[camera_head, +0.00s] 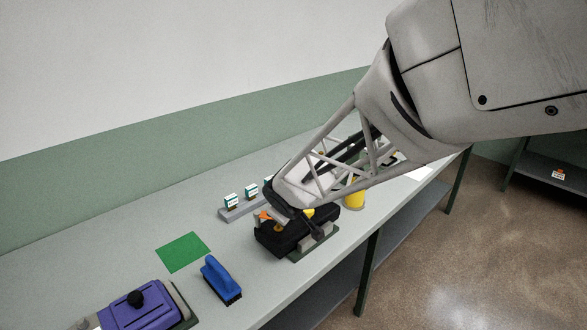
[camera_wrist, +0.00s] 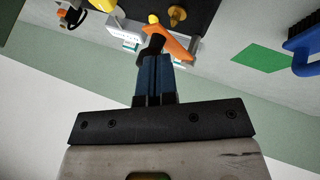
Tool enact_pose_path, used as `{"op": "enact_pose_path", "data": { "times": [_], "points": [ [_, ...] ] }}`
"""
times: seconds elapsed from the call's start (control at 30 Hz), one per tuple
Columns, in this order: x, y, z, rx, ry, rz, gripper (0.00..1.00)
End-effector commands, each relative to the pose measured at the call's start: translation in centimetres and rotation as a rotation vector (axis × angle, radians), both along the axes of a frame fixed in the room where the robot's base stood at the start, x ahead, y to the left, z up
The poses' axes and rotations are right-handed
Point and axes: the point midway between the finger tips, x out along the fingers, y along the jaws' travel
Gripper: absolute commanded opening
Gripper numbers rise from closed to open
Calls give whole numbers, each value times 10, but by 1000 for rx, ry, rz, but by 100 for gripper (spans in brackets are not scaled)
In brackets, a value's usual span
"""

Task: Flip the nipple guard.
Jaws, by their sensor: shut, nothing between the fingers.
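A black machine block (camera_head: 272,243) sits on the bench under my arm. An orange part (camera_head: 264,215) shows at its top left; it may be the nipple guard, but I cannot be sure. In the wrist view the orange part (camera_wrist: 177,46) lies slantwise right at my fingertips; whether they touch it I cannot tell. A brass-coloured knob (camera_wrist: 177,14) stands beyond it on the black block (camera_wrist: 200,12). My gripper (camera_wrist: 154,45) is shut and empty, its dark blue fingers together. In the head view my arm hides part of the block.
Left on the bench are a green square (camera_head: 183,252), a blue brush (camera_head: 220,279) and a purple device (camera_head: 140,311). Small white-and-teal boxes (camera_head: 231,201) stand on a grey strip behind the block. A yellow container (camera_head: 355,194) stands to the right.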

Motion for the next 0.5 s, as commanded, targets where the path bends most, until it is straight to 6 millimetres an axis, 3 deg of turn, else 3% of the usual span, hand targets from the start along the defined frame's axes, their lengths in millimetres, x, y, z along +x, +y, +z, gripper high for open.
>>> {"op": "enact_pose_path", "data": {
  "times": [0.5],
  "points": [
    [-28,-1,0,0,0,0,0]
  ]
}}
